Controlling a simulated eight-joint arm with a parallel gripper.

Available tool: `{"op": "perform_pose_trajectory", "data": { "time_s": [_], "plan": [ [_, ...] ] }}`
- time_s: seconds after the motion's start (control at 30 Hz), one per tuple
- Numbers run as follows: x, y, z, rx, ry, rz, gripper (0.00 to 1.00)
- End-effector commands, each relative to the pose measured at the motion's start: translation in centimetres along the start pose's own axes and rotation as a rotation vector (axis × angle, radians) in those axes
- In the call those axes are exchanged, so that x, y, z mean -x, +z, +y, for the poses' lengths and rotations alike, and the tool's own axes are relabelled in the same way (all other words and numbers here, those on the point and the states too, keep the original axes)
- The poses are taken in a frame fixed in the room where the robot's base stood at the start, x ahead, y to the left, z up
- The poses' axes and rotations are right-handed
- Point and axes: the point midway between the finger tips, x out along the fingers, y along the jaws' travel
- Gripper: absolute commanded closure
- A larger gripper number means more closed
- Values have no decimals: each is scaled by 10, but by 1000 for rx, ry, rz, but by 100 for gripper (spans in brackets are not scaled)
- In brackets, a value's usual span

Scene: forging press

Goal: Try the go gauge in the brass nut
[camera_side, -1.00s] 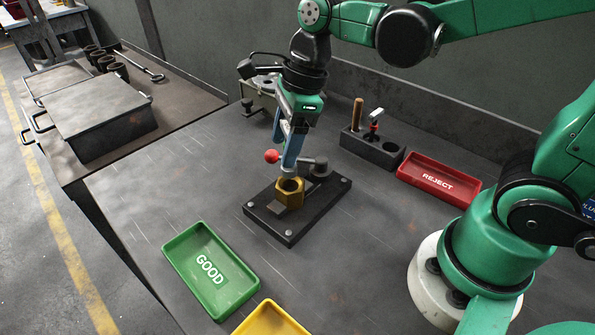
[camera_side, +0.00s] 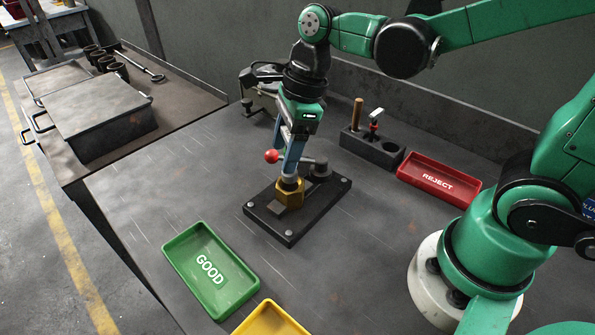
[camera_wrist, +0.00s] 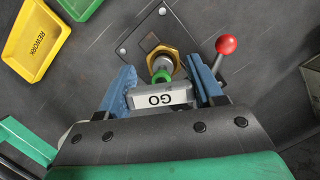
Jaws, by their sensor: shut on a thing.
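The brass nut (camera_side: 289,196) sits in the fixture on a dark base plate (camera_side: 277,230). A clamp lever with a red ball knob (camera_side: 271,156) stands beside it. My gripper (camera_side: 291,168) is shut on the go gauge, directly above the nut. In the wrist view the gauge's grey handle, marked GO (camera_wrist: 160,97), lies between my blue fingers, with a green band below it. The gauge's grey end (camera_wrist: 162,65) is at the nut's bore, and the nut (camera_wrist: 150,55) shows as a ring around it. How deep the end sits is hidden.
A green GOOD tray (camera_side: 211,268) lies at front left, with a yellow tray (camera_side: 270,320) beside it, marked REWORK in the wrist view. A red REJECT tray (camera_side: 438,184) and a dark gauge block (camera_side: 372,150) stand at the back right. The table's left side is clear.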

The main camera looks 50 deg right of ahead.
Motion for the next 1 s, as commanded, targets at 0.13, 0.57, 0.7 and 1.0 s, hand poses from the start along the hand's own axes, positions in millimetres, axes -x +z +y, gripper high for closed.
{"op": "perform_pose_trajectory", "data": {
  "time_s": [0.13,0.57,0.7,1.0],
  "plan": [
    [-3,-1,0,0,0,0,100],
    [-10,-3,0,0,0,0,100],
    [-13,-4,0,0,0,0,100],
    [-18,-5,0,0,0,0,100]
  ]
}}
